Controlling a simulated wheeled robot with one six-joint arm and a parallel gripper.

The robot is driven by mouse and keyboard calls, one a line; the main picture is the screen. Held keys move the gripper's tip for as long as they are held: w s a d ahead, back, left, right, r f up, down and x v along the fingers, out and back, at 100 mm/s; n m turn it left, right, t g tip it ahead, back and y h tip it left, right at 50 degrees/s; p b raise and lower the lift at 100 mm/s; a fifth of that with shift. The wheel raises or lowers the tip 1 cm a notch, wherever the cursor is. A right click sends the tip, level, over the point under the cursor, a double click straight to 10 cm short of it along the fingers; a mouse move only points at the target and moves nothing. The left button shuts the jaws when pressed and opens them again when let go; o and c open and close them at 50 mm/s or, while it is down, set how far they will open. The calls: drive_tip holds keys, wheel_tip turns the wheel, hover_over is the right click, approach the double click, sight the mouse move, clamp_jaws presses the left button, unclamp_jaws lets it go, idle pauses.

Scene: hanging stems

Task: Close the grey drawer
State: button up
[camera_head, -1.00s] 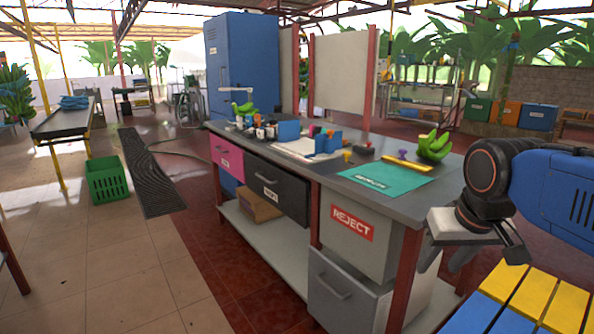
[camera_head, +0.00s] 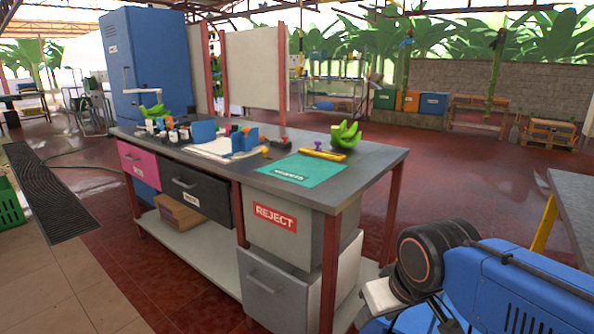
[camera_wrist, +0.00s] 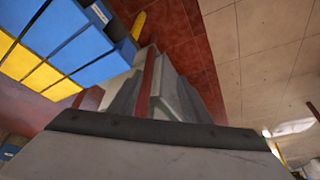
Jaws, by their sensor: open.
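The grey drawer (camera_head: 272,292) is at the lower right of the workbench, below the box marked REJECT (camera_head: 276,220), in the head view. Its front, with a bar handle, juts out past the bench's red leg, and its pale side shows, so it stands pulled out. My gripper (camera_wrist: 155,85) is open and empty in the wrist view, its two grey fingers apart.
A black drawer (camera_head: 197,196) and a pink drawer (camera_head: 138,164) are in the bench's left part. Bananas (camera_head: 345,134) and a green mat (camera_head: 301,170) lie on top. Another table (camera_head: 572,205) stands at the right edge. The tiled floor before the bench is clear.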

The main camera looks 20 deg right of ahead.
clamp_jaws()
drive_tip(key=n+t+h, duration=0.2)
drive_tip(key=n+h, duration=0.8)
drive_tip(key=n, duration=1.5)
approach(284, 277)
drive_tip(key=x, duration=0.5)
drive_tip(key=shift+s+f, duration=0.25)
drive_tip(key=shift+w+d, duration=0.35)
drive_tip(key=shift+d, duration=0.05)
